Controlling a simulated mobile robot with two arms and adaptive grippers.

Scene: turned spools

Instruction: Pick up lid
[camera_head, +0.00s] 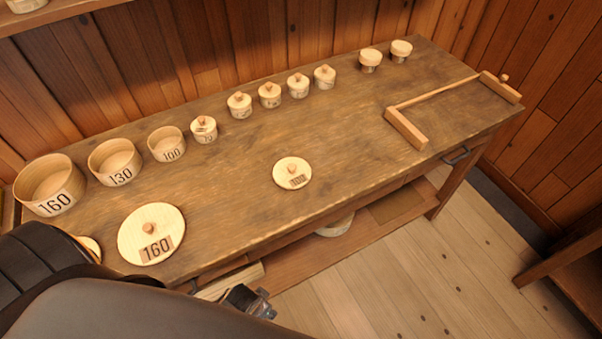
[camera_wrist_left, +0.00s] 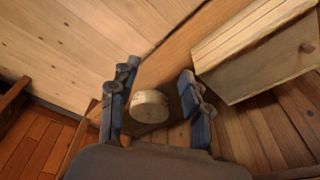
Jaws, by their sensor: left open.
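Loose round wooden lids lie on the bench. A large one marked 160 (camera_head: 150,238) is at the front left and a smaller one, seemingly marked 100 (camera_head: 292,171), is near the middle; both have a small knob. Part of another lid (camera_head: 92,246) shows beside my dark arm, which hides the rest. My left gripper (camera_head: 248,300) is low, in front of the bench edge, apart from the lids. In the left wrist view its two fingers (camera_wrist_left: 156,95) are spread and empty. A pale round object (camera_wrist_left: 150,106) appears beyond them, lower down. My right gripper is not visible.
Open tubs marked 160 (camera_head: 50,188), 130 (camera_head: 115,163) and 100 (camera_head: 167,145) stand along the back. Several smaller lidded pots (camera_head: 239,106) continue rightward. A wooden frame-like tool (camera_head: 406,128) lies at right. A round item (camera_head: 335,226) sits on the lower shelf.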

